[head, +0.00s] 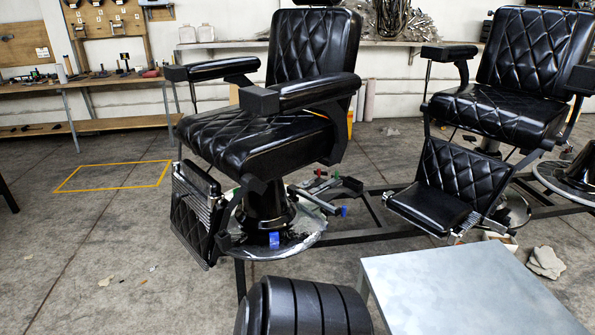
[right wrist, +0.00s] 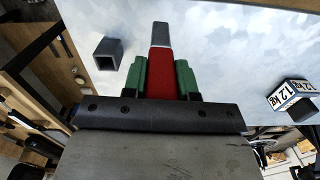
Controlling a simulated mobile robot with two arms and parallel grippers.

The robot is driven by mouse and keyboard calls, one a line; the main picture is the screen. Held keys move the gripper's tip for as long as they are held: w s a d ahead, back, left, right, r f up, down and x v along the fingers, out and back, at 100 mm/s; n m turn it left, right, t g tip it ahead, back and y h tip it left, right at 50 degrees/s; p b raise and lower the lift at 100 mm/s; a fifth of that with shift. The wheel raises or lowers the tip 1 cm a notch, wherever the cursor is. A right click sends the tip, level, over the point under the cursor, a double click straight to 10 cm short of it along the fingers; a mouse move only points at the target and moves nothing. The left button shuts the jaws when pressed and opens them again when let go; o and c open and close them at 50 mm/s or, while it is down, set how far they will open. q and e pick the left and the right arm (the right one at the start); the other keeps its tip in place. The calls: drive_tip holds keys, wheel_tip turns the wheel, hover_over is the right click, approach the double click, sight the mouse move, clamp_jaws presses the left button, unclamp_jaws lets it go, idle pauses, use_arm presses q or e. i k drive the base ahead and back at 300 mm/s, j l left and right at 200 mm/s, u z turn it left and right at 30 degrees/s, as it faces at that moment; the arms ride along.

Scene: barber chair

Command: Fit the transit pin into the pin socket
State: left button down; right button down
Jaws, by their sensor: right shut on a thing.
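The transit pin appears to be the red piece with a grey end (right wrist: 161,38) in the right wrist view. My right gripper (right wrist: 161,78) has green fingers shut on its red part, and the grey end points away past the fingertips. The pin's lower end is hidden by the gripper. I cannot make out the pin socket for certain. In the head view, small red, green and blue parts (head: 318,173) show by the base of the near barber chair (head: 262,130). Neither gripper shows in the head view.
A dark hollow square block (right wrist: 108,53) and a box marked 1.2 kg (right wrist: 290,95) show over a pale surface in the right wrist view. A grey table (head: 465,290) stands at lower right in the head view. A second barber chair (head: 510,100) is behind it. Floor at left is open.

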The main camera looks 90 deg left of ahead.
sight(192, 232)
drive_tip(key=u, duration=2.15)
drive_tip(key=j+u, duration=0.1)
drive_tip(key=u, duration=0.4)
drive_tip(key=i+u, duration=0.15)
drive_tip(key=u, duration=0.3)
drive_tip(key=i+u, duration=0.1)
drive_tip(key=u, duration=0.4)
drive_tip(key=i+j+u, duration=0.1)
drive_tip(key=u, duration=0.4)
drive_tip(key=i+l, duration=0.15)
drive_tip(key=i, duration=0.2)
drive_tip(key=i+l, duration=0.1)
drive_tip(key=i, duration=0.25)
drive_tip(key=u, duration=0.05)
